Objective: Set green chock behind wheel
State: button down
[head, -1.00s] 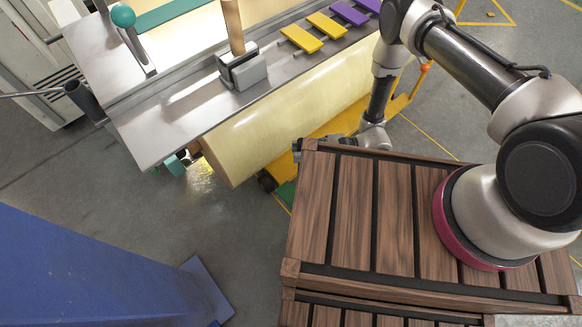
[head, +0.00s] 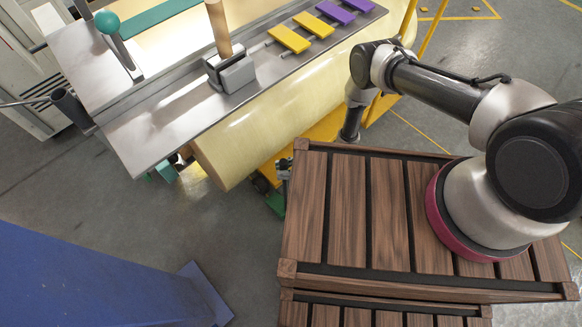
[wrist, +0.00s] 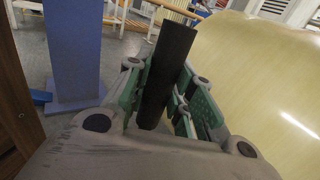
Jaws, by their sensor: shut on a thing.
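The green chock (head: 275,204) shows in part in the head view, low by the left edge of the slatted wooden crate, just below my gripper (head: 284,172). The crate hides the rest. A small dark wheel (head: 262,185) of the yellow cart is up and left of the chock, close to it in the picture. Whether they touch I cannot tell. In the wrist view my gripper (wrist: 165,85) has its green-sided fingers closed around a dark upright bar (wrist: 168,65), which seems to belong to the chock. The wheel cannot be made out there.
The slatted wooden crate (head: 345,205) stands right beside my gripper. The big pale yellow roll (head: 240,150) lies under the steel table (head: 160,115), above the yellow cart (head: 325,125). A blue post (head: 90,280) stands at lower left. Grey floor (head: 215,225) between is clear.

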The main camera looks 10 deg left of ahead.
jog(key=shift+a+r, duration=0.1)
jog(key=shift+a, duration=0.25)
jog(key=shift+f, duration=0.75)
jog(key=c, duration=1.2)
grip_release()
jog(key=shift+s, duration=0.1)
jog(key=shift+c, duration=0.2)
jog(key=v, duration=1.2)
